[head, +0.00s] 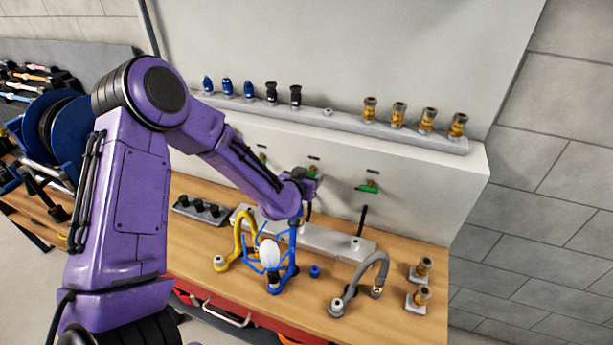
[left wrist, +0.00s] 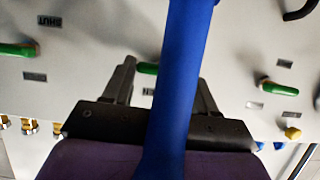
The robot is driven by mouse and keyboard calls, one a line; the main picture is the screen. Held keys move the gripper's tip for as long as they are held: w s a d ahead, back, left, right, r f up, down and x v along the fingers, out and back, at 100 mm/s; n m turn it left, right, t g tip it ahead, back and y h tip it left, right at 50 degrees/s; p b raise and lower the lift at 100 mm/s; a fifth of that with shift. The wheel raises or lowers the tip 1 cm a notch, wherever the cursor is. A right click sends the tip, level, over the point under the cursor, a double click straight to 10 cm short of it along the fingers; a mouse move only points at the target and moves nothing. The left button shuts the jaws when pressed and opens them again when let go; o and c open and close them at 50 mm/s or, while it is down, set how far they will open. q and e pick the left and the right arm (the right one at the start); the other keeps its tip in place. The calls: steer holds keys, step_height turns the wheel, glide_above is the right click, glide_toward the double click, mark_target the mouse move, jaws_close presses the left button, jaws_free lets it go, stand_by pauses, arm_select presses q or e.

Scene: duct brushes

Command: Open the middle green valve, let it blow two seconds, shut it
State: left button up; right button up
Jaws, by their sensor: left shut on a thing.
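The middle green valve (head: 312,170) is on the pale wall panel, between two other green valves. My left gripper (head: 308,176) reaches it from the left and partly covers it in the head view. In the left wrist view the middle green handle (left wrist: 147,68) lies between the two dark fingers of my gripper (left wrist: 162,88), which is shut on it. A blue bar crosses close in front and hides part of the handle and the gap. I cannot tell exactly how far the handle is turned. My right gripper is not in view.
The other green valves (head: 262,158) (head: 368,187) flank the middle one. Blue, black and brass fittings stand on the grey ledge (head: 340,124) above. A blue frame with a white bulb (head: 270,254), a yellow hose (head: 242,238) and a grey hose (head: 376,265) are on the wooden bench below.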

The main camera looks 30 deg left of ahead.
arm_select(q)
steer(key=shift+f, duration=0.1)
steer(key=o, duration=1.1)
steer(key=shift+c, duration=0.2)
steer(key=shift+s, duration=0.1)
steer(key=b+v, duration=0.2)
steer(key=v, duration=0.8)
steer(key=shift+s, duration=0.15)
